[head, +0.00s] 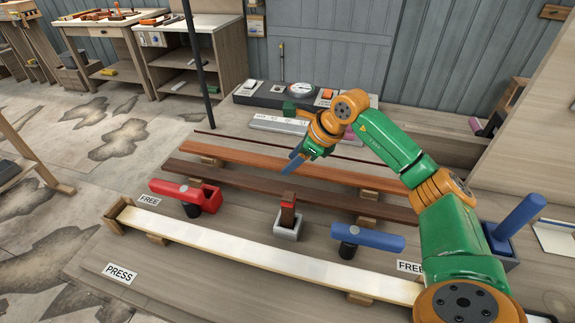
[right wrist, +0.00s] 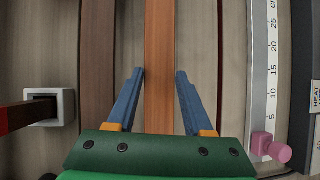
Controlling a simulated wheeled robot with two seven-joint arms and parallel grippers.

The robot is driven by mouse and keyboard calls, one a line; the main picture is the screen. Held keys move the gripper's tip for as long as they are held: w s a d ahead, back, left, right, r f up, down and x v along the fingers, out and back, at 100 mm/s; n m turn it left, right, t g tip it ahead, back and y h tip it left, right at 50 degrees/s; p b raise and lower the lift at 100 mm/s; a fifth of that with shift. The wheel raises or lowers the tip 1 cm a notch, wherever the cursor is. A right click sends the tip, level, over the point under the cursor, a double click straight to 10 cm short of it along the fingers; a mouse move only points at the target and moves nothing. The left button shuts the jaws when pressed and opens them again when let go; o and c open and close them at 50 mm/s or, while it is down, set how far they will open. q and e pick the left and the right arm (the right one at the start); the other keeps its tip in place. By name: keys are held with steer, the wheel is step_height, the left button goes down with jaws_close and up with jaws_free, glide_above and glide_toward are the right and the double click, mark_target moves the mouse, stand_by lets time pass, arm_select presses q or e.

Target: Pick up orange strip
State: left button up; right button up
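The orange strip (head: 235,158) lies across the bench in the head view, on small wooden blocks behind a darker brown strip (head: 250,181). My right gripper (head: 295,161) is over the orange strip's middle, pointing down. In the right wrist view the orange strip (right wrist: 159,50) runs up the picture between the two blue fingers of my right gripper (right wrist: 158,75). The fingers are wide apart, with a gap to the strip on both sides. The gripper is empty. My left gripper is not in view.
In front are a cream strip (head: 255,248), a red clamp (head: 187,192), a blue clamp (head: 368,238) and a grey socket holding a red-brown block (head: 288,217). Behind are a thin dark strip and a ruler (right wrist: 263,80) with a pink knob (right wrist: 270,147).

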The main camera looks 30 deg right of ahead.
jaws_close()
